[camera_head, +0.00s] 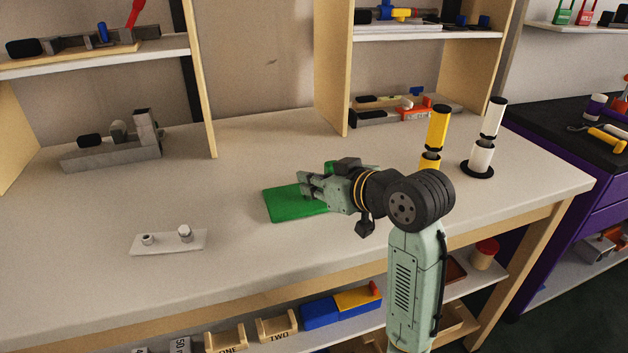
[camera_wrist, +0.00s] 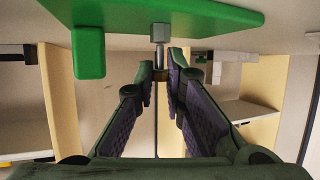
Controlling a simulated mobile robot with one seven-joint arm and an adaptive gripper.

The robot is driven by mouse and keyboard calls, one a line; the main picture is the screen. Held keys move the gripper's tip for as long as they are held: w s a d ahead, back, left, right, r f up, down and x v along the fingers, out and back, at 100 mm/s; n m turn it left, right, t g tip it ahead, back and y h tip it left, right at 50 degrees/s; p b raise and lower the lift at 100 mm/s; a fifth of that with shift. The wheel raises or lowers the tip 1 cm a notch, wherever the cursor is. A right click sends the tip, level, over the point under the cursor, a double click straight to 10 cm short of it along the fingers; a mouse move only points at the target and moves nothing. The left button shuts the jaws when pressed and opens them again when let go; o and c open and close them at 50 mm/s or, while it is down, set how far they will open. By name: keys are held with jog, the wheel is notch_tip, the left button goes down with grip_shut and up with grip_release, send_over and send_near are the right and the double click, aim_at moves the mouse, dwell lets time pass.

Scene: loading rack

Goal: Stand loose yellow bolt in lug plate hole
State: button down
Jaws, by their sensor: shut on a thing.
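My gripper (camera_head: 309,184) is over the green plate (camera_head: 283,205) on the bench; in the wrist view its fingertips (camera_wrist: 160,74) are closed together. They are shut on the end of a small bolt (camera_wrist: 158,34), which shows a grey block-like part against the green plate and a thinner shank running to the fingers. Its colour looks grey; a small yellowish patch shows between the fingertips. I cannot tell whether the bolt touches the plate. The pale lug plate (camera_head: 167,246) lies at the front left of the bench, with two short round pieces on it.
A green block (camera_wrist: 88,53) stands on the green plate. A yellow-black post (camera_head: 437,128) and a white-black post (camera_head: 491,120) stand at right. A grey fixture (camera_head: 118,145) sits at back left. The bench between lug plate and green plate is clear.

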jog(key=shift+f, duration=0.15)
jog(key=c, duration=1.6)
grip_release()
